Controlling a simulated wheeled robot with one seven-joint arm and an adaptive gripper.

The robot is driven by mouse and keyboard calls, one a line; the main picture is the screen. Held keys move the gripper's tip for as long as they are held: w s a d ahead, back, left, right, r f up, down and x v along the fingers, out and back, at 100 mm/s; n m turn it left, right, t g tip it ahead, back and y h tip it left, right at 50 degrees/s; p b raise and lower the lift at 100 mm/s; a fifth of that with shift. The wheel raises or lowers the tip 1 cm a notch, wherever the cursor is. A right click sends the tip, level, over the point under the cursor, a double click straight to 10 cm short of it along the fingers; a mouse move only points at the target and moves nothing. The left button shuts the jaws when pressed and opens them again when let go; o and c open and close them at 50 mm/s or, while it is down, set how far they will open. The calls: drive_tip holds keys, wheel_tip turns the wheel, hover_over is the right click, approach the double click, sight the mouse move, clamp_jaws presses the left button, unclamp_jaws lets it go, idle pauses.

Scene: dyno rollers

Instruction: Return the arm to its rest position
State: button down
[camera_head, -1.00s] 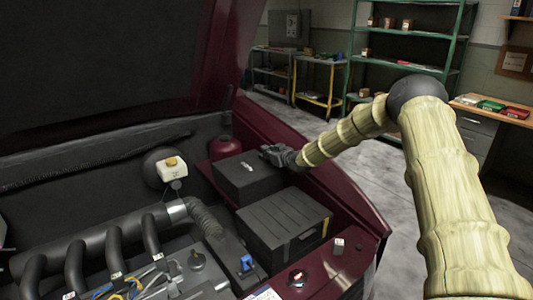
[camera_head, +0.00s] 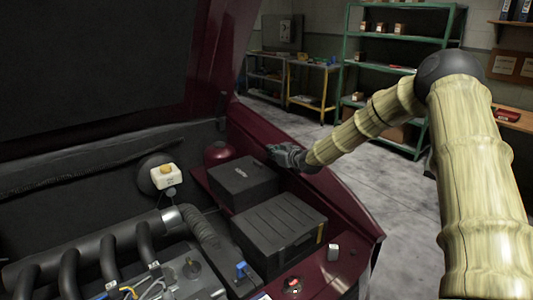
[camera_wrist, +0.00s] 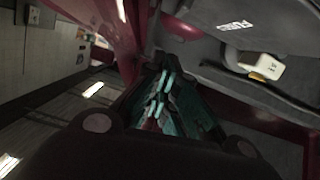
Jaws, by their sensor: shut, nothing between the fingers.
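My arm, covered in pale bamboo-like segments, reaches in from the right in the head view. Its dark gripper (camera_head: 287,156) hangs near the red fender, beside the rear right corner of the black fuse box (camera_head: 243,182). In the wrist view the fingers (camera_wrist: 158,100) are together with nothing between them. The fuse box lid with white lettering also shows in the wrist view (camera_wrist: 235,25). I cannot tell whether the gripper touches the fender.
A small grey-white item (camera_head: 333,253) sits on the red front edge. Green shelving (camera_head: 400,70) stands behind, with clear floor before it.

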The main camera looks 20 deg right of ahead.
drive_tip(key=shift+v, duration=1.4)
